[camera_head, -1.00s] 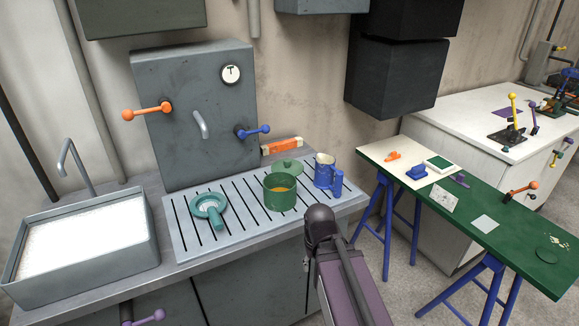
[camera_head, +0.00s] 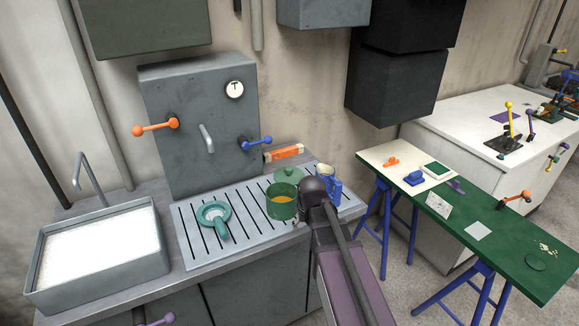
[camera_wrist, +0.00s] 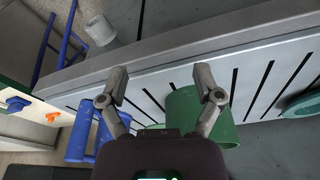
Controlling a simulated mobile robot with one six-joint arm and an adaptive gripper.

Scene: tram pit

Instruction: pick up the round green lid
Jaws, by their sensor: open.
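The round green lid (camera_head: 288,174) with a small knob lies on the ribbed drainboard, just behind the green pot (camera_head: 281,208). The pot stands open with something yellow-orange inside. In the wrist view the pot's green side (camera_wrist: 186,104) shows behind my right-hand finger; I cannot tell the lid apart from it there. My gripper (camera_wrist: 160,84) is open and empty above the drainboard, its fingers spread between the blue mug (camera_wrist: 85,130) and the pot. In the head view my arm hides its fingers and part of the mug.
A teal long-handled dish (camera_head: 214,217) lies left of the pot. A sink (camera_head: 100,285) is further left. A grey box with levers (camera_head: 200,120) stands behind, and an orange-and-white block (camera_head: 284,153) by the wall. A green table (camera_head: 500,240) stands right.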

